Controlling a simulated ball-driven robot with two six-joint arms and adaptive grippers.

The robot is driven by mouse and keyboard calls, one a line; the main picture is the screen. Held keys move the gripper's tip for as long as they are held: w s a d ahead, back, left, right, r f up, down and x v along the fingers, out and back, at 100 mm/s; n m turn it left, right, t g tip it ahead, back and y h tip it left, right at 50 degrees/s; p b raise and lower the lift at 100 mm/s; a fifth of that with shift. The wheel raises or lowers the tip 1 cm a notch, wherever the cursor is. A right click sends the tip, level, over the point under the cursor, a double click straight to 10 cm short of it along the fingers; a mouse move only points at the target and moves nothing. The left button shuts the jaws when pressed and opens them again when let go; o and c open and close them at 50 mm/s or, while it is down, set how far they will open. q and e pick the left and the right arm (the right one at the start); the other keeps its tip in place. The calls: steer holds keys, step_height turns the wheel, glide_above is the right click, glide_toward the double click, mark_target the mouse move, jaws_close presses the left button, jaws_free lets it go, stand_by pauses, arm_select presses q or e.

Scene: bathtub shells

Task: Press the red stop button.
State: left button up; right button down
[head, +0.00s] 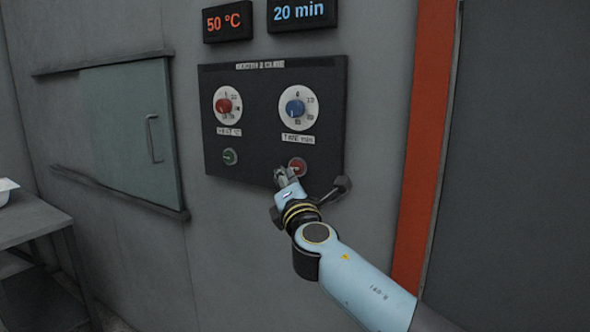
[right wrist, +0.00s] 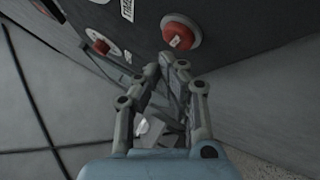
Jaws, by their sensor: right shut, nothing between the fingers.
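The red stop button (head: 298,165) is at the lower right of the dark control panel (head: 262,130) on the wall. It is round with a small pale mark, and it also shows at the top of the right wrist view (right wrist: 180,32). My right gripper (head: 284,177) is shut and empty, just below and left of the button in the head view. In the right wrist view its fingertips (right wrist: 166,66) lie just below the button, with a small visible gap. I cannot tell the depth between fingertips and panel. My left gripper is not in view.
A green button (head: 230,157) sits at the panel's lower left. Above are a red knob (head: 224,106) and a blue knob (head: 296,108). Displays read 50 °C (head: 228,21) and 20 min (head: 301,12). A sliding door (head: 130,130) and a metal table (head: 30,222) are left.

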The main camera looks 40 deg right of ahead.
stand_by(0.8)
steer(key=shift+w+d, duration=0.2)
steer(key=shift+d, duration=0.2)
steer(key=shift+w+d+b, duration=0.15)
steer(key=shift+d+b, duration=0.15)
steer(key=shift+d, duration=0.1)
stand_by(0.6)
steer(key=shift+a, duration=0.1)
steer(key=shift+s+a, duration=0.35)
steer(key=shift+a, duration=0.35)
steer(key=shift+s+a, duration=0.3)
steer(key=shift+a, duration=0.45)
steer(key=shift+s+a, duration=0.35)
steer(key=shift+a, duration=0.45)
steer(key=shift+s+a, duration=0.3)
steer(key=shift+a, duration=0.45)
